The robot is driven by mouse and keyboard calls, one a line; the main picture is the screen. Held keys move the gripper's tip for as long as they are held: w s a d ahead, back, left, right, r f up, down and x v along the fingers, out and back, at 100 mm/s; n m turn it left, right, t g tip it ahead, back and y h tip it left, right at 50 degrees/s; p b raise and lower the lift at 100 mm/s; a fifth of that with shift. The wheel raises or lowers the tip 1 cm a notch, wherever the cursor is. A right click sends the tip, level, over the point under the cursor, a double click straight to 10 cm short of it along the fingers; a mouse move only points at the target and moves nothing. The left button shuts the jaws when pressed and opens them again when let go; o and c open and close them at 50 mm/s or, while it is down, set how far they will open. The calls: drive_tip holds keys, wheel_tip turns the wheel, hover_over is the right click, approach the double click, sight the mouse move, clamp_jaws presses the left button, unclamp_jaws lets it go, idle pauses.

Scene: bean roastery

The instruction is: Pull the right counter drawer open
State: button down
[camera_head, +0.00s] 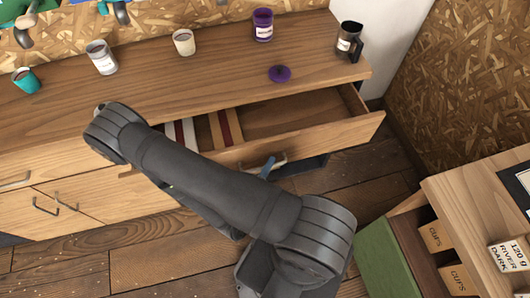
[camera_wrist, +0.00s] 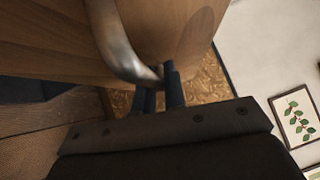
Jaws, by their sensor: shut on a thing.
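The right counter drawer (camera_head: 325,138) stands pulled out from the wooden counter, its inside showing from above. My gripper (camera_head: 268,166) is at the drawer's front, mostly behind my arm, with a bluish finger showing. In the wrist view my gripper (camera_wrist: 160,88) is shut on the curved metal drawer handle (camera_wrist: 115,42), near one end of the bar. The handle also shows a little in the head view (camera_head: 280,162). My arm hides the left part of the drawer front.
On the counter top (camera_head: 215,75) stand a teal cup (camera_head: 27,82), a white labelled jar (camera_head: 101,58), a cream cup (camera_head: 184,42), a purple canister (camera_head: 262,25), a purple lid (camera_head: 279,74) and a dark mug (camera_head: 348,42). A cabinet with boxes (camera_head: 435,236) stands at lower right.

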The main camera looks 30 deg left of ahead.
drive_tip(key=shift+s+d, duration=0.9)
drive_tip(key=c, duration=1.5)
unclamp_jaws()
drive_tip(key=shift+s, duration=0.15)
drive_tip(key=s, duration=0.5)
drive_tip(key=s+f, duration=0.1)
drive_tip(key=s, duration=0.5)
drive_tip(key=s+f, duration=0.1)
drive_tip(key=s, duration=0.5)
drive_tip(key=shift+f, duration=0.15)
drive_tip(key=shift+a, duration=0.1)
